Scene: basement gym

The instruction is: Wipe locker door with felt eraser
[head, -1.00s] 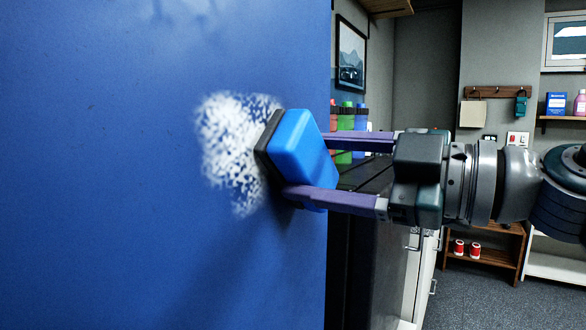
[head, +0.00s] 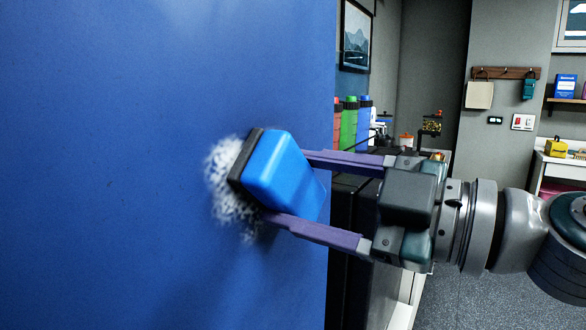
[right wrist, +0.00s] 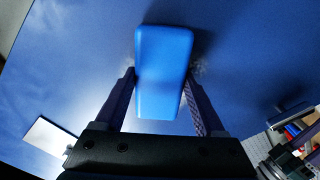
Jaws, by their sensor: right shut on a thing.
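The blue locker door (head: 110,150) fills the left half of the head view. A white smudge (head: 222,205) marks it beside and below the eraser. The felt eraser (head: 280,172) has a blue body and a dark felt side turned to the door. The felt appears to be against the door over the smudge, and it hides part of the smudge. My right gripper (head: 300,190) is shut on the eraser, with purple fingers on either side. In the right wrist view the eraser (right wrist: 163,75) stands between the fingers, in front of the door (right wrist: 90,60). My left gripper is not in view.
Behind the door's right edge, red, green and blue bottles (head: 349,125) stand on a dark surface. A wall rack (head: 505,73) and a bench with a yellow item (head: 556,147) are farther right. Grey floor (head: 470,300) is open at lower right.

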